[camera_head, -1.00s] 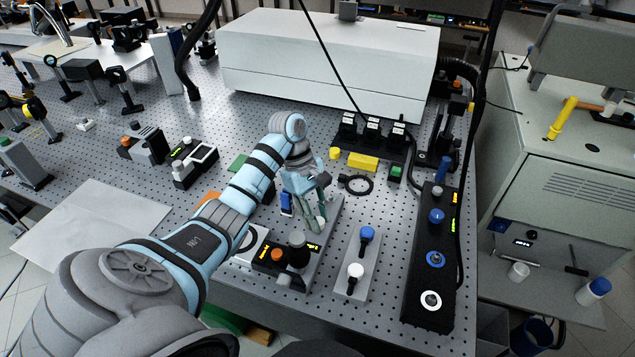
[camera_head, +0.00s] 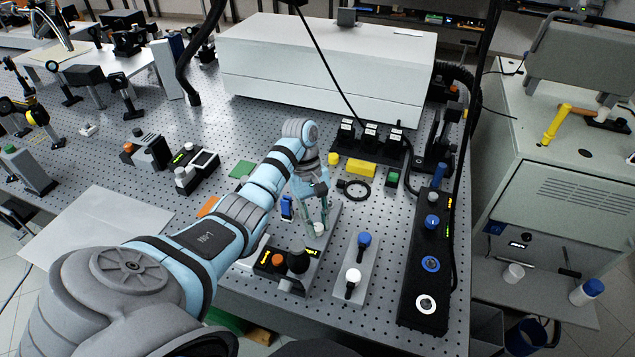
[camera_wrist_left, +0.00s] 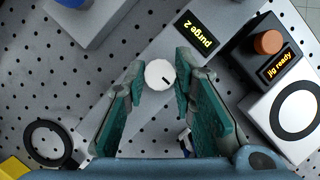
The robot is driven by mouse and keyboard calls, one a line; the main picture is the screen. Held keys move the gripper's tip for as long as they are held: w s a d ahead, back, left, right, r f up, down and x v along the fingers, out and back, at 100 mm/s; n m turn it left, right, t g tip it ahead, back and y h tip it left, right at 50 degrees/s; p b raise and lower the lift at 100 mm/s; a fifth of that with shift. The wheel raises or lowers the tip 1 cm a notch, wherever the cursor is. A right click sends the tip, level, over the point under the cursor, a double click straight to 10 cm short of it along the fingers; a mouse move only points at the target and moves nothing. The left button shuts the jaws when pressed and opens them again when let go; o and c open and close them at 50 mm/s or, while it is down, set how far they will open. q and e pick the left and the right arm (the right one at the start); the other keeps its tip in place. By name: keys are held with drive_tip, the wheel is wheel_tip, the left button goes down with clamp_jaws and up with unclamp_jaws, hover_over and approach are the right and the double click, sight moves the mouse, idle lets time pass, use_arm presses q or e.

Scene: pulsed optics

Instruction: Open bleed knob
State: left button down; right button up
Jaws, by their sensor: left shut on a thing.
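A small round white knob (camera_wrist_left: 160,74) with a dark pointer mark sits on a grey plate (camera_wrist_left: 187,70), beside a black display (camera_wrist_left: 189,34) reading "purge 2". My left gripper (camera_wrist_left: 158,78) has its green-padded fingers on either side of this knob and is shut on it. In the head view the left gripper (camera_head: 315,226) reaches down to the plate, with the white knob (camera_head: 318,229) between its fingertips. The fingers partly hide the knob there. My right gripper is not in view.
A grey plate with blue (camera_head: 364,240) and white (camera_head: 353,276) knobs stands to the right. A black ring (camera_head: 357,190) lies beyond.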

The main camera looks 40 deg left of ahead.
use_arm(q)
drive_tip(key=c, duration=1.5)
unclamp_jaws()
drive_tip(key=shift+o, duration=0.8)
